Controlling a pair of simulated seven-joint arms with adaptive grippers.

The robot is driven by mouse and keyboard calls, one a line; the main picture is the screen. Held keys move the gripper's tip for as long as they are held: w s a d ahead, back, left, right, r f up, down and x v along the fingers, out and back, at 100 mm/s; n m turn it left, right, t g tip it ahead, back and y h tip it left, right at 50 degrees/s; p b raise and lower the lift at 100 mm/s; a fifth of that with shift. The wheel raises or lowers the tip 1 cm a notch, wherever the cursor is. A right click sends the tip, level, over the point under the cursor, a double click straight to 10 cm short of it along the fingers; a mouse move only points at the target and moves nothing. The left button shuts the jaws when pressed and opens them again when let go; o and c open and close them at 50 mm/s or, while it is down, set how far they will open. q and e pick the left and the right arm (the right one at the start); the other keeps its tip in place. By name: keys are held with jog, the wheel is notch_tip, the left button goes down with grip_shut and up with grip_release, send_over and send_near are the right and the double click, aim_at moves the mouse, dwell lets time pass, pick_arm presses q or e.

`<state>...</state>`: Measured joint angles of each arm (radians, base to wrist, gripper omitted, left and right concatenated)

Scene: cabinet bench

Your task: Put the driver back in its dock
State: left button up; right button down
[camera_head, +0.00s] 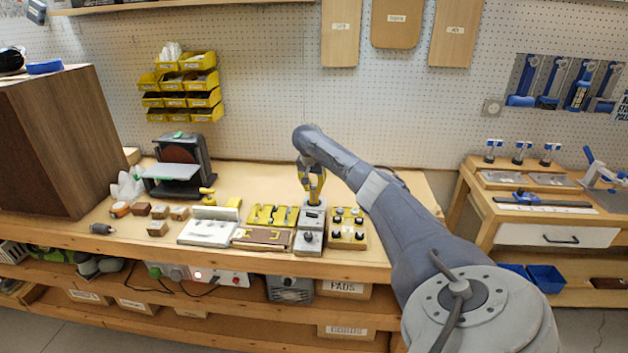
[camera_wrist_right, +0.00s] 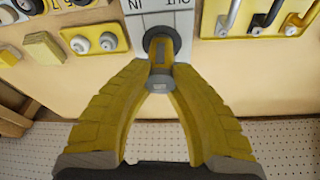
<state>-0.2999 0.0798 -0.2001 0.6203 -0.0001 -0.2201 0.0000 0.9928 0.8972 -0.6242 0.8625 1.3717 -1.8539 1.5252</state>
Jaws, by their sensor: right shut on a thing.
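My right gripper (camera_head: 314,190) points down over the grey upright unit (camera_head: 312,214) in the middle of the bench. In the right wrist view, its yellow fingers (camera_wrist_right: 161,78) are closed together on a small yellow and grey piece, which appears to be the driver (camera_wrist_right: 161,52). A dark round ring shows around the driver's far end, against a white lettered panel (camera_wrist_right: 168,17). I cannot tell whether the driver's tip is inside an opening or only in front of it. The driver is mostly hidden by the gripper in the head view. My left gripper is not in view.
Left of the grey unit stand a yellow rack (camera_head: 272,215), a brown block (camera_head: 262,238) and a white panel (camera_head: 208,231). A yellow block with black knobs (camera_head: 347,228) stands close on its right. Bare bench lies behind and farther right.

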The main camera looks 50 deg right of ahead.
jog(key=shift+f, duration=0.4)
dwell(1.1)
jog(key=c, duration=0.9)
grip_release()
jog(key=shift+r, duration=0.1)
jog(key=shift+r, duration=3.4)
